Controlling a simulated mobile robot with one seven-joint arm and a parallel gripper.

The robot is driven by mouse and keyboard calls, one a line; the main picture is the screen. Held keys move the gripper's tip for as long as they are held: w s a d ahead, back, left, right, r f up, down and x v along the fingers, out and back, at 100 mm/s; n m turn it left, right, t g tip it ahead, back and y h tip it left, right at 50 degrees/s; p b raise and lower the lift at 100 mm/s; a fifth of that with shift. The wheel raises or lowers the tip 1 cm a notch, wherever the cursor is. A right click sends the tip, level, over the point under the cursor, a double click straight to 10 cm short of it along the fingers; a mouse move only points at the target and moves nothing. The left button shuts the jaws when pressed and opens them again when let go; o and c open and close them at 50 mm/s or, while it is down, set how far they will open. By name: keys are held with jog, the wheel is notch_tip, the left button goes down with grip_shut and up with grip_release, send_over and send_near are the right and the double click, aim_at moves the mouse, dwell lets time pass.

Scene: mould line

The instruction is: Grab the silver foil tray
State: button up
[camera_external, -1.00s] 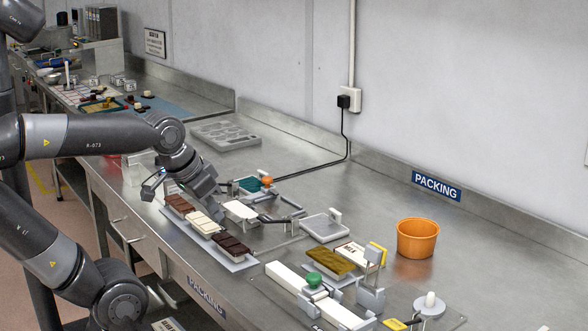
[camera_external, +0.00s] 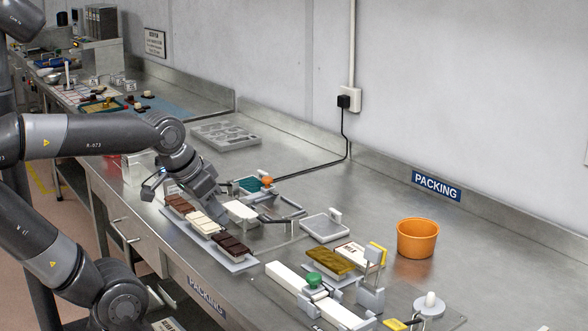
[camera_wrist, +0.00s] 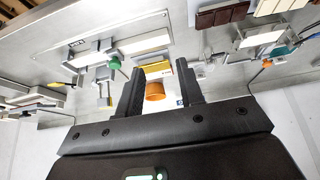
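I cannot pick out a silver foil tray with certainty. A flat grey piece with several shallow recesses (camera_external: 226,135) lies on the steel bench by the wall in the external view; I cannot tell whether it is foil. My gripper (camera_wrist: 160,67) is open and empty in the wrist view, its two black fingers apart. An orange tub (camera_wrist: 155,91) shows beyond the gap between them. In the external view my wrist is above the bench near the chocolate bars, and the fingertips are hard to make out.
Brown, white and dark chocolate bars (camera_external: 204,223) lie on a grey board at the front edge. A gold wrapped bar (camera_external: 329,261), a small square scale (camera_external: 325,227), a green-knobbed fixture (camera_external: 314,280) and the orange tub (camera_external: 417,238) stand to the right. A black cable (camera_external: 345,140) runs down the wall.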

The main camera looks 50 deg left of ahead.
jog(key=w+a+r+m+g+y, duration=0.15)
jog(key=w+r+m, duration=0.3)
jog(key=w, duration=0.55)
jog(key=m+g+y, duration=0.3)
jog(key=m+g, duration=0.1)
jog(key=m, duration=1)
send_over(336, 211)
jog(key=d, duration=0.4)
notch_tip(336, 211, down, 12)
jog(key=x, duration=0.9)
jog(key=shift+s+a+f, duration=0.1)
jog(key=shift+a+f, duration=0.1)
jog(key=shift+f, duration=0.15)
grip_shut()
